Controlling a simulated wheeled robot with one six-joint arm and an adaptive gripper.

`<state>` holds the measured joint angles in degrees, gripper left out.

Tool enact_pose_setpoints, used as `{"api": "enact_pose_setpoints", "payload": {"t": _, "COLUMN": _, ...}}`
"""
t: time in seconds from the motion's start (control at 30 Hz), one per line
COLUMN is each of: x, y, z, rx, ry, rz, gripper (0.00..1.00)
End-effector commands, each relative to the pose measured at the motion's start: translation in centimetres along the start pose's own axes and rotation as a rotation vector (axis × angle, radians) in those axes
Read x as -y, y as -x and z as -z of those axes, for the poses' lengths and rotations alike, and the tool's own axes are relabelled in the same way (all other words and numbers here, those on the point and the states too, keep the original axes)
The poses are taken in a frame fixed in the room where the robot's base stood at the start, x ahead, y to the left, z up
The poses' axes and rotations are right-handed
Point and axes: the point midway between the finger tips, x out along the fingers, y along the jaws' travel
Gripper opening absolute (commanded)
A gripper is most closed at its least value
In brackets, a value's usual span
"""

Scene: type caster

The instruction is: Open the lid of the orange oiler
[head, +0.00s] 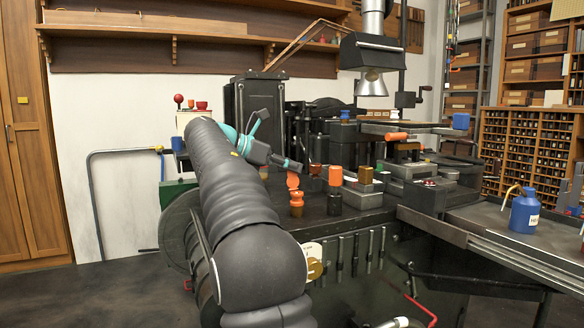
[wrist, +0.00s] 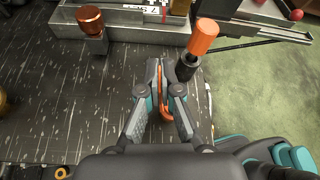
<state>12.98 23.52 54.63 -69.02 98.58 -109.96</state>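The orange oiler (head: 297,201) stands upright on the dark bench in the head view. Its round orange lid (head: 293,181) is raised on edge above the body, tilted up from the top. My gripper (head: 298,166) is just above and beside the lid, its fingertips close to the lid's upper edge. In the wrist view my gripper (wrist: 160,68) has its fingers drawn nearly together, with a thin orange strip showing in the narrow gap. An orange curved part (wrist: 167,113) shows nearer the finger bases. The fingers hide most of the oiler there; firm contact cannot be made out.
A second orange-topped dark bottle (head: 335,177) stands close to the right of the oiler; its orange top is also in the wrist view (wrist: 203,37). A brown-topped part (wrist: 90,18) stands upper left. Machine blocks (head: 362,194) lie to the right. A blue bottle (head: 524,211) is far right.

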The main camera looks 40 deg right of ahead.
Motion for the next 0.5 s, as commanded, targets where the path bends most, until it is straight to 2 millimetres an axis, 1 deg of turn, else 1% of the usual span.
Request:
{"api": "enact_pose_setpoints", "payload": {"t": 0.27, "x": -0.01, "y": 0.0, "z": 0.03, "rx": 0.0, "ry": 0.0, "rz": 0.0, "gripper": 0.0}}
{"api": "enact_pose_setpoints", "payload": {"t": 0.3, "x": 0.0, "y": 0.0, "z": 0.04, "rx": 0.0, "ry": 0.0, "rz": 0.0, "gripper": 0.09}}
{"api": "enact_pose_setpoints", "payload": {"t": 0.37, "x": 0.0, "y": 0.0, "z": 0.03, "rx": 0.0, "ry": 0.0, "rz": 0.0, "gripper": 0.24}}
{"api": "enact_pose_setpoints", "payload": {"t": 0.4, "x": 0.0, "y": 0.0, "z": 0.03, "rx": 0.0, "ry": 0.0, "rz": 0.0, "gripper": 0.28}}
{"api": "enact_pose_setpoints", "payload": {"t": 0.5, "x": 0.0, "y": 0.0, "z": 0.02, "rx": 0.0, "ry": -0.001, "rz": 0.0, "gripper": 0.28}}
